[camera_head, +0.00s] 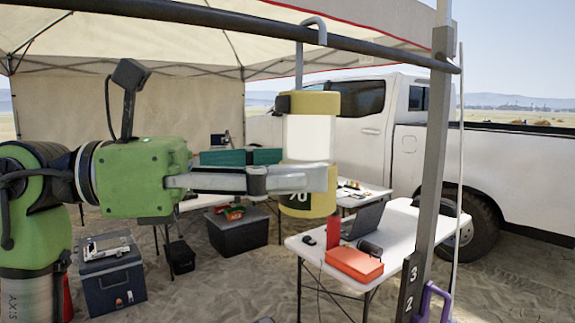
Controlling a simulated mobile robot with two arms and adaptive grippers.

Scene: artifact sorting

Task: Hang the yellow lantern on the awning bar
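The yellow lantern (309,138) has yellow top and bottom parts and a glowing white middle. It is upright just below the dark awning bar (210,16). Its grey hook (315,27) rises from the top and curves over the bar, with the tip coming down in front; whether it bears on the bar I cannot tell. My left gripper (292,180) reaches in from the left, its fingers closed around the lantern's lower middle. The far finger is hidden behind the lantern. My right gripper is not in view.
A grey upright post (432,160) supports the bar at the right. Behind stand a white table (410,225) with a laptop and red case, a dark crate (238,232), a blue cooler (113,285) and a white pickup (400,130). Sandy ground is clear at front centre.

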